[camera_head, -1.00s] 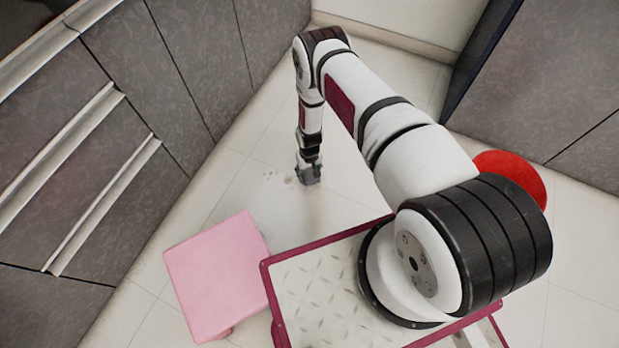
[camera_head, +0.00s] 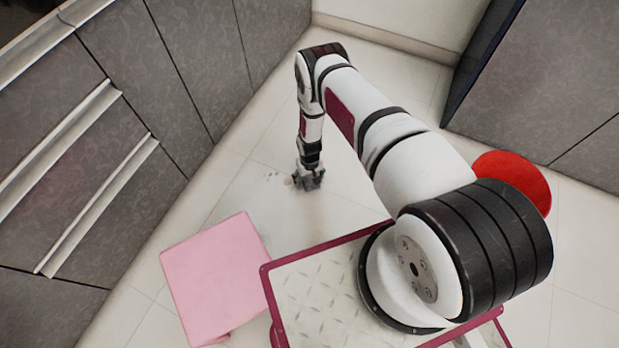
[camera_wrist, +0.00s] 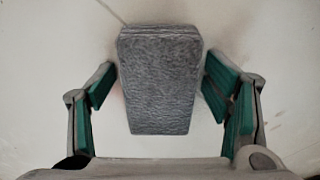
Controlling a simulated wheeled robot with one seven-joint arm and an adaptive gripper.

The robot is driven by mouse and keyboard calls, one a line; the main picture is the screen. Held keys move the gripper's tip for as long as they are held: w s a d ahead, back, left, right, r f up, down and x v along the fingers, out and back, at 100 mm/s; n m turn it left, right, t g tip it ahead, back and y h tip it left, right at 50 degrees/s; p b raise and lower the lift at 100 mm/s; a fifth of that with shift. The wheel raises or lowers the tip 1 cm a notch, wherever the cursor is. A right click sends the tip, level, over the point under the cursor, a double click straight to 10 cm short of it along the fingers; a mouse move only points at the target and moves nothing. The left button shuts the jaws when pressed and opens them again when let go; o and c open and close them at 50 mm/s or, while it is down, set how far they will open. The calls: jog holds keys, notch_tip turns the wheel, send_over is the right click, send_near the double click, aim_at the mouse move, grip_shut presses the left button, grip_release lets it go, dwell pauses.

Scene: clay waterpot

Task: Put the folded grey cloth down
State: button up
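The folded grey cloth (camera_wrist: 160,80) is a textured grey block in the wrist view. It appears to lie on the pale tiled floor between the fingers of my gripper (camera_wrist: 158,88). The green-padded fingers are spread, one on each side, with a narrow gap to the cloth at each tip. In the head view my gripper (camera_head: 309,181) is low over the floor at the end of my downward-reaching arm. The cloth cannot be made out clearly there.
A pink stool (camera_head: 214,270) stands at the lower left. Grey cabinets with drawers (camera_head: 70,150) line the left side. A round red object (camera_head: 515,178) lies at the right, near a grey cabinet (camera_head: 560,80). Small spots (camera_head: 271,177) mark the floor left of my gripper. Floor around it is clear.

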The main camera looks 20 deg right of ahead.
jog(key=shift+r, duration=0.15)
notch_tip(320, 180, up, 12)
jog(key=p, duration=0.5)
jog(key=shift+r, duration=0.2)
notch_tip(320, 180, up, 35)
send_over(309, 177)
jog(key=w, duration=0.5)
jog(key=s+r, duration=0.5)
jog(key=r, duration=0.4)
jog(key=s+r, duration=0.6)
jog(key=r, duration=0.4)
jog(key=s+r, duration=0.3)
jog(key=s, duration=0.6)
jog(key=s+r, duration=0.3)
jog(key=s, duration=0.7)
jog(key=s+r, duration=0.4)
jog(key=s, duration=0.6)
jog(key=shift+s+m, duration=0.25)
jog(key=shift+m, duration=0.05)
